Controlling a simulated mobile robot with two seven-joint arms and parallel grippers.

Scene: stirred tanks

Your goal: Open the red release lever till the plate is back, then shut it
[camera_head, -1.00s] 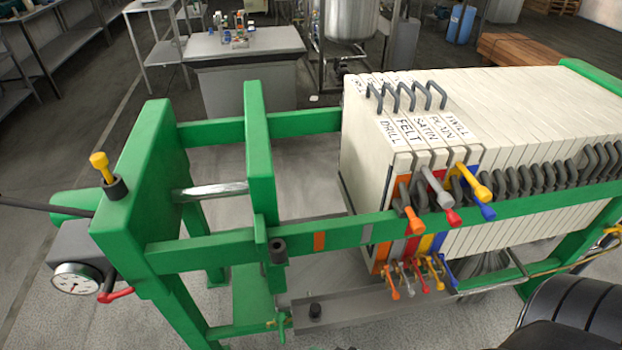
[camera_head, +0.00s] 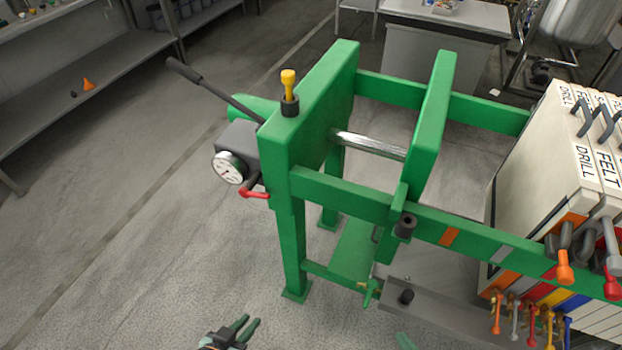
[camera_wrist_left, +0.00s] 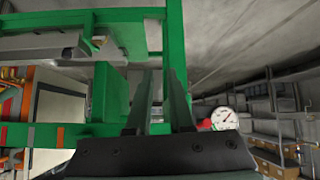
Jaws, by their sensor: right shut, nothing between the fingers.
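The red release lever (camera_head: 254,193) sticks out below the gauge on the grey pump block at the left end of the green press frame. Its red part also shows beside the gauge in the left wrist view (camera_wrist_left: 205,124). The green movable plate (camera_head: 432,110) stands upright, joined by a bright metal rod (camera_head: 368,145) to the end frame and apart from the white plates. My left gripper (camera_head: 248,324) is open and empty, low at the bottom edge, apart from the lever. Its two fingers show in the left wrist view (camera_wrist_left: 159,85). Only a fingertip of my right gripper (camera_head: 404,341) shows, at the bottom edge.
The round gauge (camera_head: 229,168) and black pump handle (camera_head: 210,88) sit near the lever. A yellow-topped post (camera_head: 289,90) stands on the end frame (camera_head: 325,100). White labelled plates (camera_head: 550,160) with coloured valves are at right. Open floor lies left.

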